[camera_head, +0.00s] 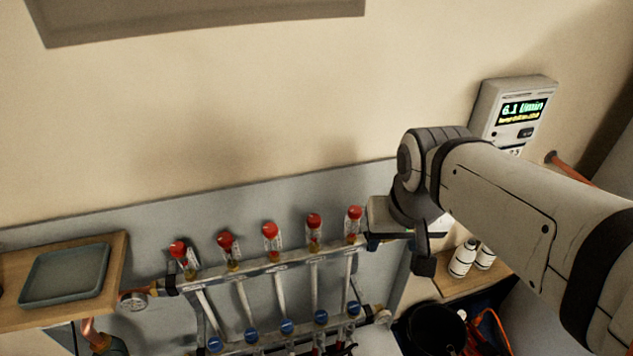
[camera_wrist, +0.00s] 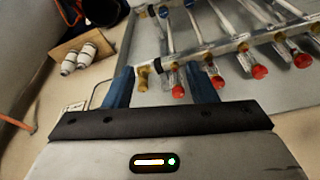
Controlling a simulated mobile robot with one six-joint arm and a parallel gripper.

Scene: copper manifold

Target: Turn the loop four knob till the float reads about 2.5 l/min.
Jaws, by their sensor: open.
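In the head view a manifold bar (camera_head: 300,262) carries a row of red knobs on clear float tubes. The fourth knob from the left (camera_head: 314,220) stands beside the rightmost knob (camera_head: 354,212); loop labels are too small to read. My gripper (camera_wrist: 160,86) is open and empty, its blue fingers pointing at the manifold's end. In the wrist view the rightmost knob (camera_wrist: 178,91) shows between the fingers, and the fourth knob (camera_wrist: 218,82) is just outside the right-hand finger. I cannot tell any contact. Float levels are unreadable.
A wall display (camera_head: 521,110) reads 6.1 l/min. A grey tray (camera_head: 66,275) lies on the left wooden shelf. White bottles (camera_head: 463,258) stand on the right shelf, with a black bucket (camera_head: 432,328) below. Blue caps (camera_head: 287,326) line the lower bar.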

